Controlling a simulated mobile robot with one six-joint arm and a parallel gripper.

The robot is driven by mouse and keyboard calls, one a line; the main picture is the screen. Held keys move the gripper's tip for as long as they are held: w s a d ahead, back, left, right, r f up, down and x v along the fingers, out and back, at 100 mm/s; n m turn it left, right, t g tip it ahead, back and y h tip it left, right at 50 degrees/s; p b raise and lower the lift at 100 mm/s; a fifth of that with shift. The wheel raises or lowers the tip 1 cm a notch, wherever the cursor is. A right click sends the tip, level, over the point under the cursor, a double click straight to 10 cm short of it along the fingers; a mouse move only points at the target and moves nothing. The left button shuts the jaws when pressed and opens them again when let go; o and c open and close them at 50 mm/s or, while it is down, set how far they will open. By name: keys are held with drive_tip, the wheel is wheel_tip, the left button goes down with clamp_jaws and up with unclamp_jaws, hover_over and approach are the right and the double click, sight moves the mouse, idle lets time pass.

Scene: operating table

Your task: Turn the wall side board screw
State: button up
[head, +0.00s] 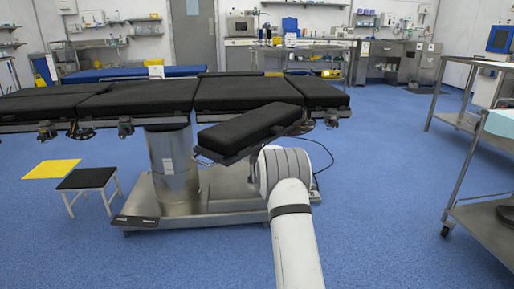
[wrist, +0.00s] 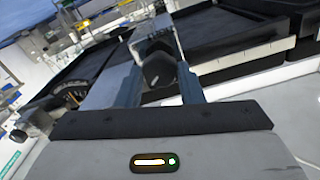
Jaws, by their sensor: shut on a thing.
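In the wrist view, my gripper (wrist: 160,76) has one finger on each side of a black knob-like screw (wrist: 157,66) and is shut on it. A metal bracket (wrist: 156,26) shows just beyond the screw. In the head view, the side board (head: 250,128) is a black padded board, tilted, beside the operating table (head: 150,97). My white arm reaches up to it and hides the gripper and the screw there. Dark padded sections of the table also show in the wrist view (wrist: 235,35), with a pale metal side rail.
A small stool (head: 87,178) and a yellow mat (head: 52,169) are on the blue floor at left. The table's metal base (head: 160,208) stands below. Metal carts (head: 480,215) line the right side. The floor between my arm and the carts is clear.

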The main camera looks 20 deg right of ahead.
drive_tip(key=m, duration=2.3)
drive_tip(key=shift+s+d+f, duration=0.2)
drive_tip(key=shift+d+f, duration=0.05)
drive_tip(key=shift+f, duration=0.15)
drive_tip(key=o, duration=0.7)
drive_tip(key=shift+c, duration=0.2)
drive_tip(key=o, duration=0.3)
drive_tip(key=shift+a+r, duration=0.1)
drive_tip(key=shift+r, duration=0.1)
drive_tip(key=shift+o, duration=0.2)
drive_tip(key=shift+w, duration=0.1)
